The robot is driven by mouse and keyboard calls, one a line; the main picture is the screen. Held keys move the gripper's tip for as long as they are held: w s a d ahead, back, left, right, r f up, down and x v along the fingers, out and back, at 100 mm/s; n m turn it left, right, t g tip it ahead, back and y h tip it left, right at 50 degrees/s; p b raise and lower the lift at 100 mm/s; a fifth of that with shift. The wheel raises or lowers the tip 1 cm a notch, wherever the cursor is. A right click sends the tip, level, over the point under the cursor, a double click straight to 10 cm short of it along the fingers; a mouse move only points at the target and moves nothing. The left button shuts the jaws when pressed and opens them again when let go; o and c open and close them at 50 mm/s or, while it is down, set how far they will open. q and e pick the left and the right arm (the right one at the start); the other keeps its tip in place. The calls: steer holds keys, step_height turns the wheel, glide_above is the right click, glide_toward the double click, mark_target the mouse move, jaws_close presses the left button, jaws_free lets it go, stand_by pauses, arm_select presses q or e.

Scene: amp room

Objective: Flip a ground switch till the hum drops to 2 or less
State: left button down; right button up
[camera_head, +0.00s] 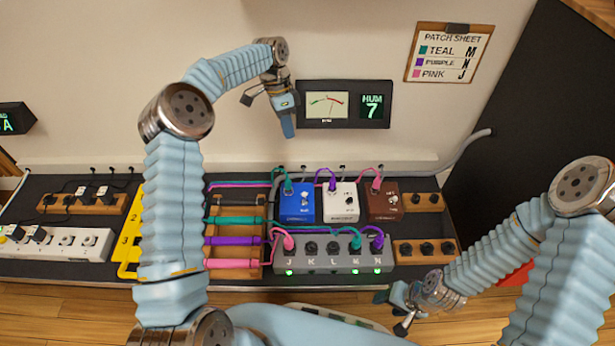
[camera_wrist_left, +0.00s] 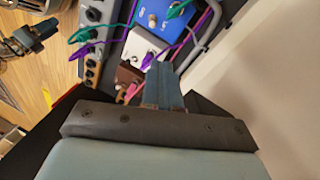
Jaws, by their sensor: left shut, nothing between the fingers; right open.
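The hum meter (camera_head: 345,104) on the wall reads HUM 7 beside a needle dial. Below it stand a blue pedal (camera_head: 297,203), a white pedal (camera_head: 341,204) and a brown pedal (camera_head: 382,201). I cannot make out for sure which small part is a ground switch. My left gripper (camera_head: 289,130) is shut and empty, pointing down just left of the meter, above the pedals. In the left wrist view its closed fingers (camera_wrist_left: 165,85) partly cover the white pedal (camera_wrist_left: 143,47) and the brown pedal. My right gripper (camera_head: 396,309) is open and empty at the table's front edge.
A grey jack box (camera_head: 333,264) has pink, teal and purple plugs and green lights at J, the fourth jack and N. A wooden cable rack (camera_head: 234,272), yellow frame (camera_head: 128,252) and white power strip (camera_head: 62,243) lie left. A patch sheet (camera_head: 449,52) hangs upper right.

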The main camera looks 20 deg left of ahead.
arm_select(q)
steer(key=shift+w+a+r, duration=0.15)
steer(key=shift+a+r, duration=0.05)
steer(key=shift+r, duration=0.1)
steer(key=b, duration=0.4)
glide_above(300, 202)
steer(key=w, duration=0.3)
steer(key=f, duration=1.3)
steer(key=a+f, duration=0.1)
steer(key=f, duration=0.5)
steer(key=shift+w+f, duration=0.15)
steer(key=shift+w, duration=0.05)
steer(key=shift+s+d+r+t+y+b, duration=0.15)
steer(key=shift+s+t+y+b, duration=0.15)
steer(key=shift+t, duration=0.25)
steer(key=shift+s+d+r+t+y+b, duration=0.1)
steer(key=shift+s+r+t+b, duration=0.1)
steer(key=shift+s+t, duration=0.35)
steer(key=shift+t, duration=0.3)
steer(key=shift+s+d+r+b, duration=0.1)
steer(key=shift+s+d+b, duration=0.1)
steer(key=shift+s, duration=0.25)
steer(key=shift+s+d+r+b, duration=0.1)
steer(key=shift+s+b, duration=0.05)
steer(key=shift+s, duration=0.25)
